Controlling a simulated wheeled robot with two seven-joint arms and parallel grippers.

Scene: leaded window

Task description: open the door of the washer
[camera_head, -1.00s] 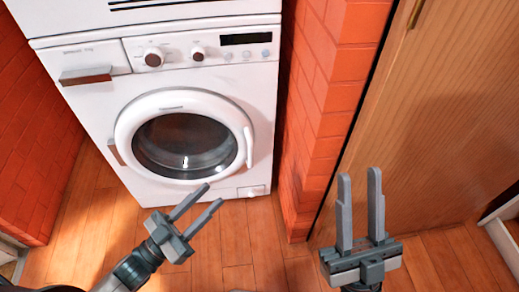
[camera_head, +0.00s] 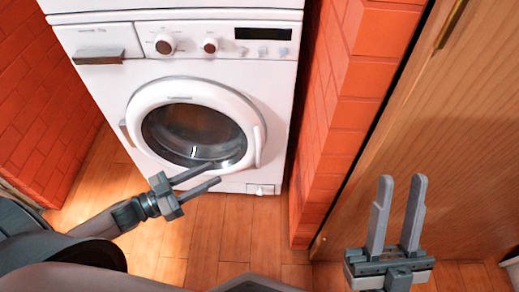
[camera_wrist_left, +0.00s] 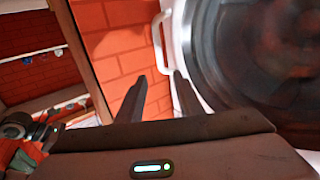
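The white washer (camera_head: 222,72) stands against the brick walls. Its round door (camera_head: 196,84) is shut, with dark glass (camera_head: 193,133) and a white handle (camera_head: 258,145) on its right side. My left gripper (camera_head: 210,174) is open and empty, its fingers overlapping the door's lower edge in the head view. In the left wrist view the handle (camera_wrist_left: 158,42) lies beyond the open fingers (camera_wrist_left: 158,85), apart from them and roughly in line with the gap. My right gripper (camera_head: 402,184) is open and empty, in front of the wooden panel, away from the washer.
A red brick pillar (camera_head: 345,110) stands close on the washer's right, and a wooden panel (camera_head: 440,150) is beyond it. Another brick wall (camera_head: 45,100) is on the left. The wooden floor (camera_head: 225,230) in front of the washer is clear. Shelves (camera_wrist_left: 40,70) show in the left wrist view.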

